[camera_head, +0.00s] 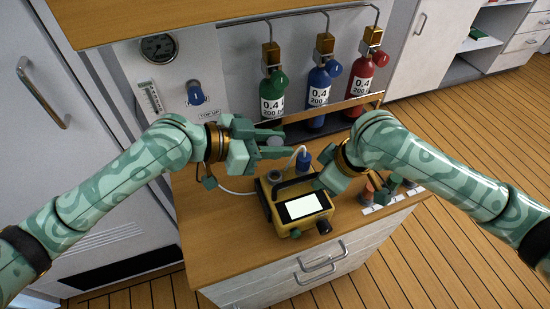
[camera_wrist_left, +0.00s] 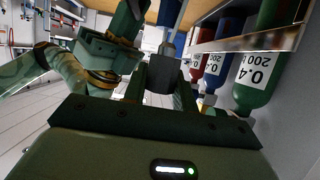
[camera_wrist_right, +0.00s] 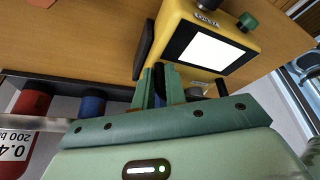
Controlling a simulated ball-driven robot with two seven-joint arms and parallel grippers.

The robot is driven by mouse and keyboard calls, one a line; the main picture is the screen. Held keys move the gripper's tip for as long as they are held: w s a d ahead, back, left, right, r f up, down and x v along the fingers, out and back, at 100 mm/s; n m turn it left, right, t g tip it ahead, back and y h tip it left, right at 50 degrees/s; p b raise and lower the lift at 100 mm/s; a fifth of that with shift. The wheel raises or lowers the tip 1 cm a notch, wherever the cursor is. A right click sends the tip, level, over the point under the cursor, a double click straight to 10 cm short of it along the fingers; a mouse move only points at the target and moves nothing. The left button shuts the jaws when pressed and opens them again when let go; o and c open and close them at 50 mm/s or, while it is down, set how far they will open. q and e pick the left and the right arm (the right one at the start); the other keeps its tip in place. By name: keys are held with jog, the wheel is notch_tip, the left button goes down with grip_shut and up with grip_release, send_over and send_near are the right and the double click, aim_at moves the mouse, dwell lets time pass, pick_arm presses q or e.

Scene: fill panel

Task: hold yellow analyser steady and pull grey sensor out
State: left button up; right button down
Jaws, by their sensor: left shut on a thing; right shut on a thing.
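The yellow analyser (camera_head: 284,222) stands on the wooden counter, its white screen facing up. It also shows in the right wrist view (camera_wrist_right: 179,25). My left gripper (camera_head: 272,141) is shut on the grey sensor (camera_head: 275,142), held in the air behind and above the analyser, apart from it. The left wrist view shows the grey sensor (camera_wrist_left: 158,82) between the fingers. My right gripper (camera_head: 320,182) is at the analyser's back right edge, shut on it, seemingly at its black handle (camera_wrist_right: 145,50). The exact contact is partly hidden by the fingers.
A blue plug (camera_head: 304,160) with a white hose stands behind the analyser. Small orange (camera_head: 367,194) and green (camera_head: 394,180) parts stand on a white strip to the right. Green (camera_head: 272,98), blue (camera_head: 318,95) and red (camera_head: 362,90) gas bottles hang at the back. The front counter is clear.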

aim_at(275, 142)
pick_arm(q)
notch_tip(275, 142, up, 8)
jog(key=shift+f, duration=0.25)
pick_arm(e)
jog(key=c, duration=1.4)
grip_release()
jog(key=shift+o, duration=0.2)
